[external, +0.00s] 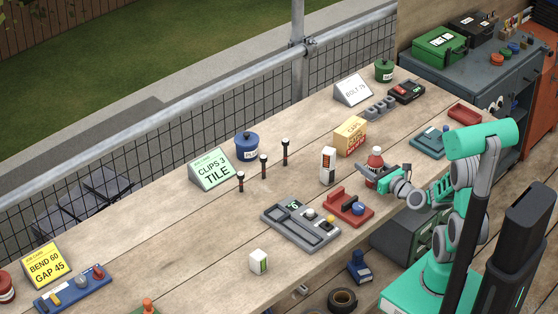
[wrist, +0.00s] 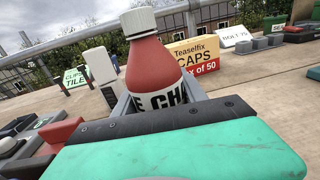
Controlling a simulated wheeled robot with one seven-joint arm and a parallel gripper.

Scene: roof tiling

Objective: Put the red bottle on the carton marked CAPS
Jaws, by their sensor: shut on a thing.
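The red bottle (external: 375,160) has a white cap and a white label with black letters. It stands upright near the right part of the bench. My gripper (external: 371,174) is shut on it, and the bottle (wrist: 153,58) fills the middle of the wrist view. Its lower part is hidden behind my gripper there. The carton marked CAPS (external: 350,136) is yellow with a red band and sits on the bench behind and left of the bottle. In the wrist view the carton (wrist: 195,55) shows partly behind the bottle. I cannot tell whether the bottle touches the bench.
A grey tray (external: 300,228) lies further left. Grey blocks (external: 379,108) and a BOLT card (external: 353,90) are behind the carton.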

